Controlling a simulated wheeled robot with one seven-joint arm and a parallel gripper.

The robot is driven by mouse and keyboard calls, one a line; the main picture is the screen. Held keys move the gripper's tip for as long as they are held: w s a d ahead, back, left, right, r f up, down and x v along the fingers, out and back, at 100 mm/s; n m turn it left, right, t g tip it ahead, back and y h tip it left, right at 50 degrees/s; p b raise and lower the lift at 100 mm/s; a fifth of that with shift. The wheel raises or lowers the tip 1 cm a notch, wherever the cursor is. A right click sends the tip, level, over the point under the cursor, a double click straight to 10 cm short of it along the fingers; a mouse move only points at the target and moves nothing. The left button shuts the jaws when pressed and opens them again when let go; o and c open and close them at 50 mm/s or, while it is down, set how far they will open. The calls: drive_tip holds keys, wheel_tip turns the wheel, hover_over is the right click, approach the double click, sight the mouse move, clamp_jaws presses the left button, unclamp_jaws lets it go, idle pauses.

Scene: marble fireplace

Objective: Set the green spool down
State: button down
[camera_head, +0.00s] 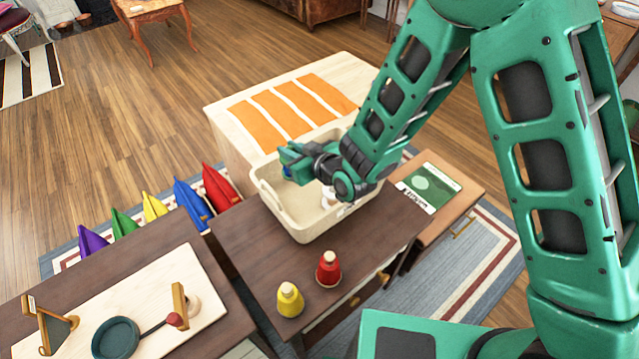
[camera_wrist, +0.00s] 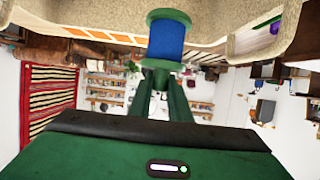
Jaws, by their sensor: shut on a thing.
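In the wrist view my gripper (camera_wrist: 162,75) is shut on a spool (camera_wrist: 167,40) with green end discs and a blue middle. In the head view my gripper (camera_head: 298,163) is over the back left part of a cream bin (camera_head: 268,199), on the dark wooden table. The spool shows there only as a small blue and green patch (camera_head: 286,158), partly hidden by the gripper. The bin's cream wall is behind the spool in the wrist view. Whether the spool touches the bin cannot be told.
A yellow spool-like piece (camera_head: 290,300) and a red one (camera_head: 328,269) stand in front of the bin. A pale cabinet with an orange-striped cloth (camera_head: 290,108) is behind it. A green book (camera_head: 430,187) lies at right. A small white thing (camera_head: 328,196) shows in the bin.

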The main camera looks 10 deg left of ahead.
drive_tip(key=f, duration=0.5)
drive_tip(key=shift+w+d, duration=0.1)
drive_tip(key=shift+w, duration=0.15)
drive_tip(key=shift+s+f, duration=0.1)
drive_tip(key=shift+f, duration=2.55)
drive_tip(key=c, duration=1.6)
unclamp_jaws()
drive_tip(key=shift+f, duration=0.1)
drive_tip(key=shift+c, duration=0.2)
